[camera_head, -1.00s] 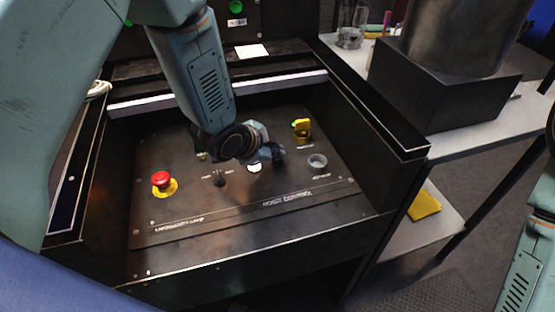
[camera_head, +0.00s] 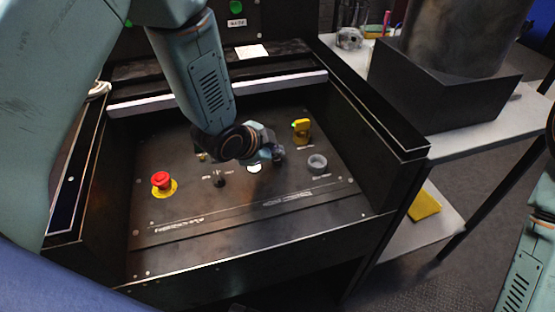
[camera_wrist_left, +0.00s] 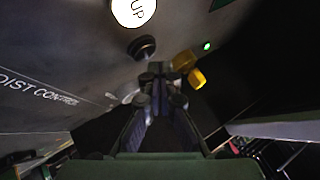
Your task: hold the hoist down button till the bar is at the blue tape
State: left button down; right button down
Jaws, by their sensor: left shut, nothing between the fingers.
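The left wrist view shows the gripper's closed, empty fingertips (camera_wrist_left: 160,82), a white button marked UP (camera_wrist_left: 133,10) and a dark round button (camera_wrist_left: 142,46) just beyond the fingers. I cannot read a down label or tell whether the fingers touch a button. No bar or blue tape can be made out. My right gripper is out of view; only part of its arm shows at the right edge.
A red mushroom button (camera_head: 161,180), a dark selector (camera_head: 219,181), a grey ringed button (camera_head: 317,163) and a yellow part (camera_head: 302,132) stand on the panel. Raised black side walls (camera_head: 385,130) border it. A grey table (camera_head: 470,135) with a dark block stands to the right.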

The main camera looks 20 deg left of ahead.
pick_arm(q)
jog(key=shift+f, duration=0.4)
jog(key=shift+f+b, duration=0.4)
dwell(0.6)
dwell(5.8)
jog(key=shift+r+p, duration=0.85)
